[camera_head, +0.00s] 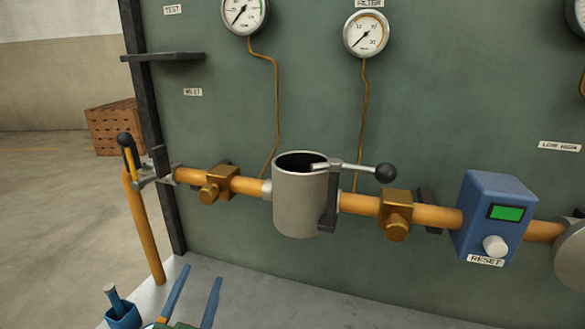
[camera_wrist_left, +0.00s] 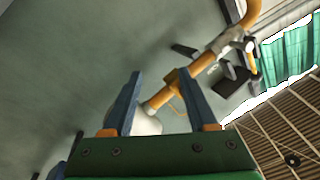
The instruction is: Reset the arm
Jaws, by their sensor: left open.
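My left gripper (camera_head: 194,293) comes in at the bottom of the head view, fingers pointing up and apart, with nothing between them. In the left wrist view the gripper (camera_wrist_left: 160,92) also shows two spread blue fingers, with the orange pipe beyond them. In the head view, the orange pipe (camera_head: 357,204) carries a grey open-topped cylinder (camera_head: 301,205) with a black-knobbed lever (camera_head: 385,173) across its top. A blue box (camera_head: 478,222) with a green screen and a RESET label sits on the pipe at right. My right gripper does not show.
A green panel (camera_head: 310,110) with gauges stands behind the pipe. A yellow handle with a black knob (camera_head: 125,140) is at left. A blue cup (camera_head: 123,317) with a tool stands at bottom left. A brown crate (camera_head: 112,127) is on the floor behind. The pale ledge (camera_head: 230,300) below the pipe is mostly clear.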

